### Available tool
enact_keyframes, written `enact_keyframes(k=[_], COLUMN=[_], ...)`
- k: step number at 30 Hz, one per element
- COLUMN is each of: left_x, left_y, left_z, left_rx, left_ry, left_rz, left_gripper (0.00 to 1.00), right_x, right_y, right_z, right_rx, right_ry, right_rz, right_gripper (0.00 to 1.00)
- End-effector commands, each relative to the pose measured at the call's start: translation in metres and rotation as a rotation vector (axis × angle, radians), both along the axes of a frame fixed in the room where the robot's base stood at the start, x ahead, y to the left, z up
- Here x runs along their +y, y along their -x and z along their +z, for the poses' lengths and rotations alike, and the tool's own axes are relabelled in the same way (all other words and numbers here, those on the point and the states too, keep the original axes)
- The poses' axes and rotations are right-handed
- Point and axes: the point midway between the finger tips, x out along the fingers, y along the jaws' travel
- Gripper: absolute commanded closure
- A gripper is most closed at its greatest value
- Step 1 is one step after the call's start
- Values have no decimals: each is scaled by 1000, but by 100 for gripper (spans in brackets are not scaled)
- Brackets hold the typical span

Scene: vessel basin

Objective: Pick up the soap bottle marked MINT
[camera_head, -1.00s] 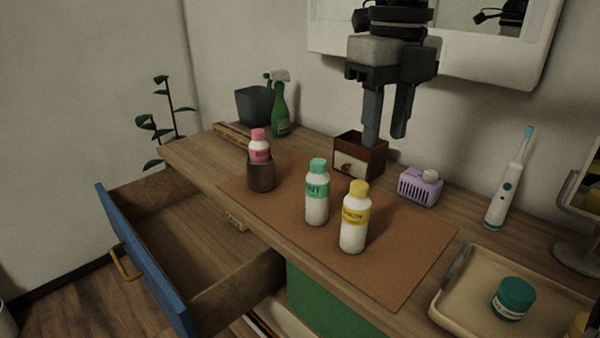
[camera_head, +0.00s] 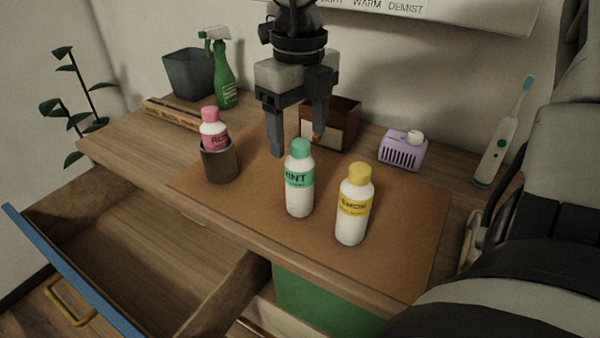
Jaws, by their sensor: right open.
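The MINT bottle (camera_head: 299,190) is white with a green cap and a green label. It stands upright on the brown mat (camera_head: 240,206), near the middle of the head view. My right gripper (camera_head: 297,141) points down with its two fingers apart and empty. It appears just behind and above the green cap, with one finger to the left of the cap and the other to its right. No contact with the bottle can be made out. My left gripper is out of view.
A yellow-capped LEMON bottle (camera_head: 352,208) stands close right of MINT. A pink-capped bottle (camera_head: 213,132) stands in a brown cup (camera_head: 219,163) to the left. A small wooden box (camera_head: 345,130) and a purple holder (camera_head: 402,152) are behind. The drawer (camera_head: 130,270) is open at front left.

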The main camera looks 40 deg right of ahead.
Motion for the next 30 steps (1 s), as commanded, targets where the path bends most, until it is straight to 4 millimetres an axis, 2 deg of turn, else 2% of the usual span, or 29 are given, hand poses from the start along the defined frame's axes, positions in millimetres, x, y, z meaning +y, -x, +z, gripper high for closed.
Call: enact_keyframes(k=[4, 12, 21, 27, 30], left_x=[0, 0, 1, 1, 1], left_y=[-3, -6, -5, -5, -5], left_z=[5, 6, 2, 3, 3], left_rx=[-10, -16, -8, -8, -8], left_ry=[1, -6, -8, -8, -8], left_rz=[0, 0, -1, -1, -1], left_gripper=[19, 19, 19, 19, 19], right_x=[0, 2, 2, 2, 2], right_y=[2, 5, 4, 4, 4], right_z=[-12, -49, -53, -53, -53], right_rx=[3, 3, -1, -1, -2], right_ry=[-1, -1, -1, -1, -1], right_rz=[1, 0, 0, 0, 0], right_gripper=[32, 32, 32, 85, 85])
